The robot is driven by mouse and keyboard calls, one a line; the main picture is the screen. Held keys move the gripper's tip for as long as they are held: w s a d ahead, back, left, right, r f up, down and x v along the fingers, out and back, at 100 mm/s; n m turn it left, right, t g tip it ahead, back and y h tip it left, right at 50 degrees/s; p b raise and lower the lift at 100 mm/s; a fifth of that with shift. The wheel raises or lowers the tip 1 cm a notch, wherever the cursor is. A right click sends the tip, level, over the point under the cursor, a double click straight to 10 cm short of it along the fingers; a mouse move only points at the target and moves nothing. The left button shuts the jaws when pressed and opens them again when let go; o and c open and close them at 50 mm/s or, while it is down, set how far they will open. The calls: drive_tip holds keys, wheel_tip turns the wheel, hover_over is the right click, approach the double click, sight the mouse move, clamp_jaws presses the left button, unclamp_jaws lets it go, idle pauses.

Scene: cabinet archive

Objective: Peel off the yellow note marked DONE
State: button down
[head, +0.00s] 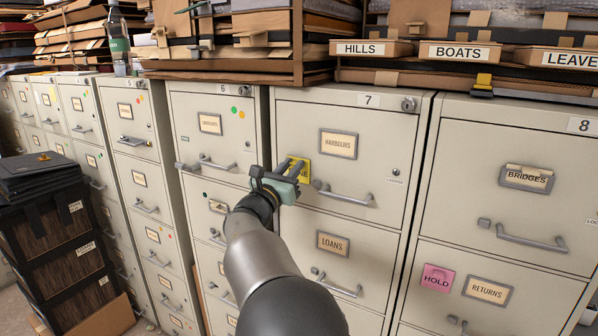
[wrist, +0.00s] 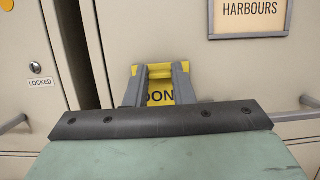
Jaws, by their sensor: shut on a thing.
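The yellow note (head: 304,171) is on the front of cabinet 7's top drawer, left of its handle and below the HARBOURS label (head: 338,143). In the wrist view the note (wrist: 158,92) shows the letters "DON" between the fingers; the rest of the word is hidden there. My gripper (head: 293,168) is at the note in the head view. In the wrist view my gripper (wrist: 160,72) is shut on the note's upper part, against the drawer front. I cannot tell how much of the note still sticks to the drawer.
The top drawer's handle (head: 344,193) is just right of the note. A pink HOLD note (head: 437,278) is on cabinet 8. Boxes marked HILLS (head: 361,48) and BOATS (head: 455,52) stand above. Black folders (head: 40,172) lie on dark boxes at left.

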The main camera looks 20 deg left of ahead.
drive_tip(key=shift+s, duration=0.2)
drive_tip(key=c, duration=1.2)
unclamp_jaws()
drive_tip(key=shift+o, duration=0.2)
drive_tip(key=shift+a, duration=0.1)
